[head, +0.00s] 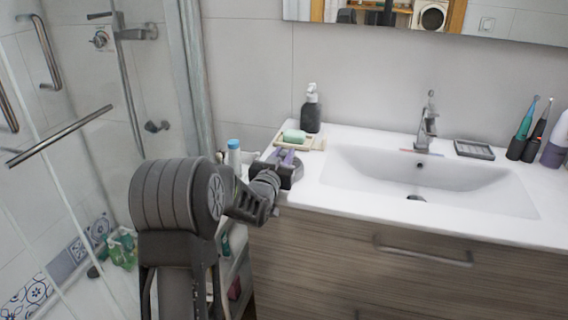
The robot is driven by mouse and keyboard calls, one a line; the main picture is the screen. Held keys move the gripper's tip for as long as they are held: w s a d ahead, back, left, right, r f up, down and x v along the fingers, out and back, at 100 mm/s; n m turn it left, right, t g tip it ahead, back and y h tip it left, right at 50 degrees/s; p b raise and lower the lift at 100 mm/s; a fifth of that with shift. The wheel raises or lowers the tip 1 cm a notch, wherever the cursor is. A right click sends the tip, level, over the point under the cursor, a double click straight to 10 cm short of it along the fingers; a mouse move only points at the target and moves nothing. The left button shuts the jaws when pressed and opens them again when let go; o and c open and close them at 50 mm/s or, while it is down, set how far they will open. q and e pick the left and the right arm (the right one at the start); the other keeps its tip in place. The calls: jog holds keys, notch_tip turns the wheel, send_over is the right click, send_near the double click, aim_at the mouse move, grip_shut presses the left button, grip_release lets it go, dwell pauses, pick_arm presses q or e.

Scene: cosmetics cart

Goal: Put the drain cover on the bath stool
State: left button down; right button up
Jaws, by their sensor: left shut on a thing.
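My left gripper (287,158) is at the left front corner of the white sink counter. It is shut on a small grey rounded thing, which looks like the drain cover (298,166). The gripper and my arm hide much of it, and I cannot tell whether it touches the counter. I cannot make out a bath stool in this view. My right gripper is not in view.
A wooden soap dish (314,143) with a green soap (294,136) and a dark pump bottle (311,110) stand behind the gripper. A cosmetics cart (238,268) is partly hidden by my arm. The glass shower is at left; the basin (430,180) is empty.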

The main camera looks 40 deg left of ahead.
aim_at(283, 153)
pick_arm(q)
jog(key=shift+r, duration=0.15)
dwell(0.3)
notch_tip(283, 153, up, 10)
jog(key=shift+f, duration=0.1)
jog(key=shift+f, duration=0.1)
dwell(0.7)
